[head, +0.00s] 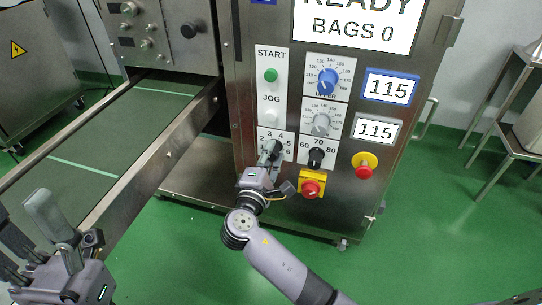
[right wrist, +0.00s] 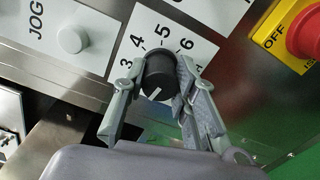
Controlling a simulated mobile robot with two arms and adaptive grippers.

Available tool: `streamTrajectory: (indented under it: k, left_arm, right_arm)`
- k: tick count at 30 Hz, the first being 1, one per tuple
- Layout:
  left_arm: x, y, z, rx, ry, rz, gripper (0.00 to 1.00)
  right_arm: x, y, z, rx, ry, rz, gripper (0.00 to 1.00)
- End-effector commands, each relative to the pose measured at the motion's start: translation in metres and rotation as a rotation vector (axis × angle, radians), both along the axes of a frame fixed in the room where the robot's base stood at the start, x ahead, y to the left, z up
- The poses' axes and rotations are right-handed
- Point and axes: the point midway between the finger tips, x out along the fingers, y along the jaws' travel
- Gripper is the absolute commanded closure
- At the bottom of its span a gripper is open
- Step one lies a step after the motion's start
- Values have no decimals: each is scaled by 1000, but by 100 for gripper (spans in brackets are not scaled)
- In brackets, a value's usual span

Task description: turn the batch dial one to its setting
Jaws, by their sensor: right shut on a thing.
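The batch dial (right wrist: 158,78) is a black round knob on a white plate (right wrist: 192,62) numbered around it. In the right wrist view its white mark points to the lower left; the number it faces is hidden. My right gripper (right wrist: 156,74) is shut on the knob, one finger on each side. In the head view my right gripper (head: 269,152) covers most of this dial, below the JOG button. My left gripper (head: 24,222) is at the lower left, open, empty and away from the panel.
A second black knob (head: 315,158) marked 60, 70, 80 is right of my right gripper. A red switch (head: 311,187) on yellow sits just below it. The JOG button (head: 271,116) and blue dial (head: 327,82) are above. A conveyor (head: 120,170) runs left.

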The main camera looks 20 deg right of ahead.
Motion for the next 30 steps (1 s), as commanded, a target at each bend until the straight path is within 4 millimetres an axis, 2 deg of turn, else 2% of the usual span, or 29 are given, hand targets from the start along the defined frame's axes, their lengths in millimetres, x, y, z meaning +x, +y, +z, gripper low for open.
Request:
streamTrajectory:
  k: [12, 29, 30]
  left_arm:
    - [0, 0, 9, -6, -52, 3, 46]
    - [0, -1, 11, 0, -62, 2, 46]
    - [0, -1, 11, 0, -61, 2, 46]
  right_arm:
    - [-1, 0, -3, 170, -111, -3, 100]
    - [-1, 0, -3, 196, -127, -3, 100]
    - [-1, 0, -3, 196, -127, -3, 72]
